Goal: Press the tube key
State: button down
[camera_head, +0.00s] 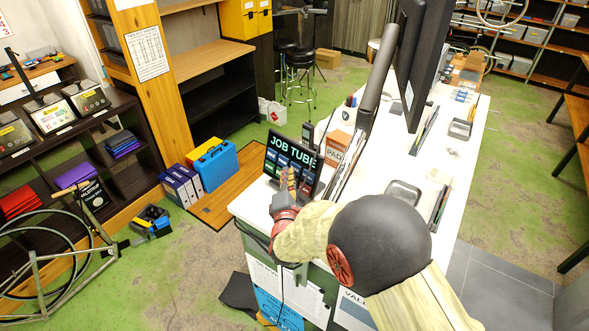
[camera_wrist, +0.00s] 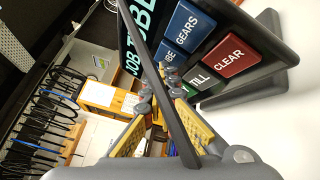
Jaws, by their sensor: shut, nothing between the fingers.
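A black key panel headed "JOB TUBE" stands on the white desk in the head view (camera_head: 277,160), and close up in the wrist view (camera_wrist: 265,30). In the wrist view its keys include a blue GEARS key (camera_wrist: 187,29), a red CLEAR key (camera_wrist: 228,55) and a TILL key (camera_wrist: 201,82). A blue key ending in "BE" (camera_wrist: 169,55), likely the tube key, is partly hidden by my fingers. My gripper (camera_head: 290,172) is shut and empty, its tips in front of the panel's keys. It also shows in the wrist view (camera_wrist: 162,78). Whether the tips touch a key I cannot tell.
The white desk (camera_head: 255,207) carries a small handset (camera_head: 307,133), a cardboard box (camera_head: 338,143) and trays. A large monitor (camera_head: 410,60) stands farther back.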

jog(key=shift+s+a+r, duration=0.15)
jog(key=shift+s+a, duration=0.15)
jog(key=s+a+p, duration=0.1)
jog(key=s+a+r+p, duration=0.1)
jog(key=s+a, duration=0.1)
jog(key=shift+s+a+r, duration=0.2)
jog(key=shift+a, duration=0.05)
dwell(0.4)
dwell(0.7)
